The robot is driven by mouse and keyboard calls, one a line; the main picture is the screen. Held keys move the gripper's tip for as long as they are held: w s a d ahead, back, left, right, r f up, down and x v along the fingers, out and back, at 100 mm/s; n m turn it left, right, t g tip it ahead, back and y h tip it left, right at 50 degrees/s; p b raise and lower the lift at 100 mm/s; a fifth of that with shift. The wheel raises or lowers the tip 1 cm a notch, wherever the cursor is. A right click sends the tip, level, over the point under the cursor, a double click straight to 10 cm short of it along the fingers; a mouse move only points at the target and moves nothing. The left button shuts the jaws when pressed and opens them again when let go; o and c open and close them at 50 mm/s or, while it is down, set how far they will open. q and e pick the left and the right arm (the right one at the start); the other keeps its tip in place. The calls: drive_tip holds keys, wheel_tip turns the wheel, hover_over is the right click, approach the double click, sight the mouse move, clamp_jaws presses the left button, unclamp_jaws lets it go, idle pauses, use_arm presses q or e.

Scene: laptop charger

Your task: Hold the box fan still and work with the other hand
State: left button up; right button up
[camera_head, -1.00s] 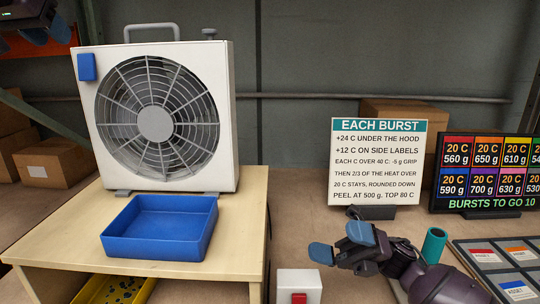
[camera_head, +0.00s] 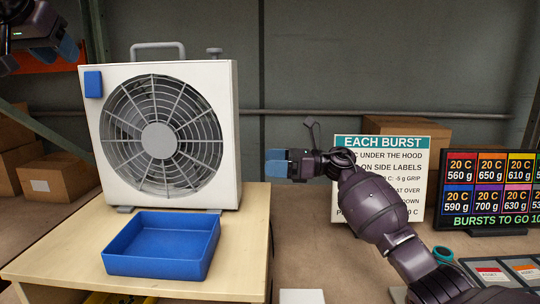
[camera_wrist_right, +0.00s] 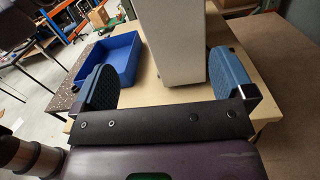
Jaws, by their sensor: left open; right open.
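The white box fan (camera_head: 158,135) stands upright on the light wooden table, with a round grille, a top handle and a blue square on its upper left corner. My right gripper (camera_head: 277,163) is open and empty, to the right of the fan and apart from it. In the right wrist view the fan's narrow white side (camera_wrist_right: 170,40) shows beyond the gap between my two blue fingers (camera_wrist_right: 163,82). My left gripper (camera_head: 58,48) is open at the top left corner, partly out of frame and away from the fan.
A blue tray (camera_head: 160,246) sits in front of the fan. The "EACH BURST" sign (camera_head: 412,160) is partly hidden behind my right arm. A colored display board (camera_head: 490,190) reads "BURSTS TO GO 10". Cardboard boxes (camera_head: 48,178) stand at left.

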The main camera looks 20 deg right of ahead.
sight(238, 154)
drive_tip(key=shift+n, duration=0.3)
drive_tip(key=x, duration=0.4)
drive_tip(key=w+x, duration=0.1)
drive_tip(key=x, duration=0.3)
drive_tip(key=r+x, duration=0.1)
drive_tip(key=x, duration=0.3)
drive_tip(key=shift+w+d, duration=0.25)
drive_tip(key=shift+w, duration=0.05)
drive_tip(key=shift+c, duration=0.5)
drive_tip(key=c, duration=1.5)
drive_tip(key=shift+o, duration=0.2)
